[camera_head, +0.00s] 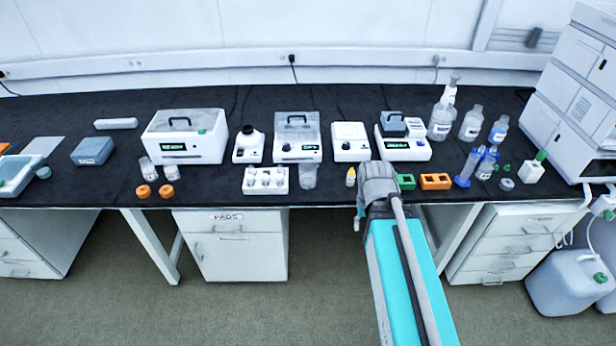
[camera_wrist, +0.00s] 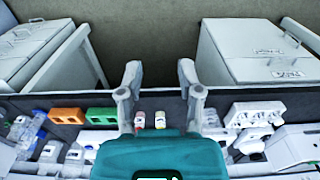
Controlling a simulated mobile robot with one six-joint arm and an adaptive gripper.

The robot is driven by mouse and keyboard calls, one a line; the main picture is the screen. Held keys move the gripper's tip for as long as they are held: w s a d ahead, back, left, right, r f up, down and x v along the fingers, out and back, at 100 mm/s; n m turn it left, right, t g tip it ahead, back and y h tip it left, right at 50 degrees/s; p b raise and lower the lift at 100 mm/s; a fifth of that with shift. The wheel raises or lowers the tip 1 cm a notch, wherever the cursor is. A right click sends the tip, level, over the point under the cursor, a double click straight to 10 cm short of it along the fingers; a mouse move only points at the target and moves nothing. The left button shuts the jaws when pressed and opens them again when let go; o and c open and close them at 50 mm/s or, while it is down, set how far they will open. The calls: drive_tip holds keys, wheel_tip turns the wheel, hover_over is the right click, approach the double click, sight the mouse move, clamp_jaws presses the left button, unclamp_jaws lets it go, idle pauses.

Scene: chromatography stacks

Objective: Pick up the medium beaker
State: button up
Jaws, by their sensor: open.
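The clear glass beaker (camera_head: 308,176) stands upright near the front edge of the black bench, just right of a white vial rack. No other glass is clearly the medium beaker. In the wrist view the beaker (camera_wrist: 212,117) shows partly, behind and beside the right finger. My gripper (camera_wrist: 160,75) is open and empty, its fingers spread over the bench's front edge. In the head view the gripper is small and mostly hidden by my arm, to the right of the beaker and apart from it.
A small yellow-labelled bottle (camera_head: 351,177) stands between the beaker and my arm. The white vial rack (camera_head: 265,181) is close on the beaker's left. A balance-like device (camera_head: 298,138) stands behind it. Green (camera_head: 405,182) and orange (camera_head: 436,182) blocks lie to the right.

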drive_tip(key=w+n, duration=0.1)
drive_tip(key=n+t+h+b, duration=1)
drive_tip(key=n+b, duration=0.4)
drive_tip(key=n, duration=1.2)
approach(308, 175)
wheel_tip(308, 175, up, 4)
drive_tip(key=s, duration=0.2)
drive_tip(key=shift+w, duration=0.1)
drive_tip(key=shift+d, duration=0.1)
drive_tip(key=b+x, duration=0.3)
drive_tip(key=x, duration=0.5)
drive_tip(key=shift+w+f, duration=0.15)
drive_tip(key=shift+f, duration=0.2)
drive_tip(key=shift+d, duration=0.1)
